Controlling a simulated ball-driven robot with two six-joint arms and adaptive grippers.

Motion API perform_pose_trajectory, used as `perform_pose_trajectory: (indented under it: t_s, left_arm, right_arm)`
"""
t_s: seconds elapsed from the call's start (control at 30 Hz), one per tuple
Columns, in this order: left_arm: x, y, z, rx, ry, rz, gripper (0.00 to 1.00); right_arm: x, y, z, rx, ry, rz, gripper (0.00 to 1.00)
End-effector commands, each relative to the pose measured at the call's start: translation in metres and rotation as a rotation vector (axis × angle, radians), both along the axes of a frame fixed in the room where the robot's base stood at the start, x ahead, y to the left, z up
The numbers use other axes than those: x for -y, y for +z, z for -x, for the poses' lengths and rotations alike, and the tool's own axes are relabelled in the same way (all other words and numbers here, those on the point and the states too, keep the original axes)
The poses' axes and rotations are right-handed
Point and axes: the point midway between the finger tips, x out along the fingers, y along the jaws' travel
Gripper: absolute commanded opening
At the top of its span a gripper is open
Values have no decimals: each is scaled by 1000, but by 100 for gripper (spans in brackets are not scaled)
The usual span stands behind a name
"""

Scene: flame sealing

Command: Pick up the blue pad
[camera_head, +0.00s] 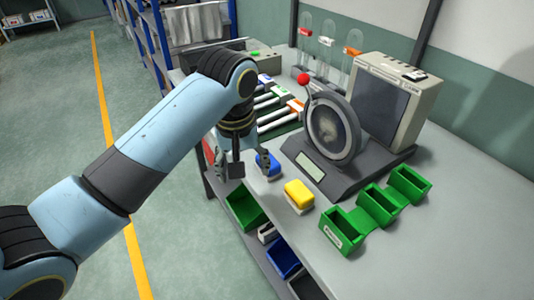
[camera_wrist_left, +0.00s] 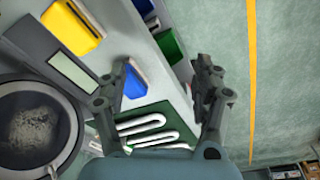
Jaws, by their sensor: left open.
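The blue pad (camera_head: 271,167), blue on a pale base, lies on the grey workbench near its front edge. It also shows in the left wrist view (camera_wrist_left: 133,83). My left gripper (camera_head: 249,172) is open and empty beside the pad, and one finger partly hides it in the head view. In the left wrist view the pad appears between the spread fingers (camera_wrist_left: 160,80), much closer to the left finger. I cannot tell whether that finger touches it. My right gripper is not in view.
A yellow pad (camera_head: 299,193) lies nearer than the blue one. The round-disc machine (camera_head: 333,128) stands to the right, with green trays (camera_head: 345,232) in front. White tubes (camera_head: 272,104) lie behind. Bins, including a green bin (camera_head: 244,210), sit below the bench edge.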

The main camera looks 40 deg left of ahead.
Motion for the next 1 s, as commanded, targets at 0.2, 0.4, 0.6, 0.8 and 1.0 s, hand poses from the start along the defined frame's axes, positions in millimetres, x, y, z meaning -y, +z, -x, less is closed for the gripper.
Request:
perform_pose_trajectory:
  t_s: [0.2, 0.4, 0.6, 0.8, 1.0]
  left_arm:
    - [-9, 10, -51, -47, 226, 41, 67]
    - [-15, 28, -90, -88, 424, 75, 67]
    - [-17, 24, -103, -115, 518, 87, 67]
    - [-17, -9, -103, -115, 518, 88, 67]
    - [-17, -25, -102, -113, 516, 87, 67]
  right_arm:
    - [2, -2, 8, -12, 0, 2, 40]
    - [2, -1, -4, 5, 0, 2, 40]
    - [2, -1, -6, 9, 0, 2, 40]
    - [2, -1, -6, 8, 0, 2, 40]
    - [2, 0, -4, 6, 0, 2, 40]
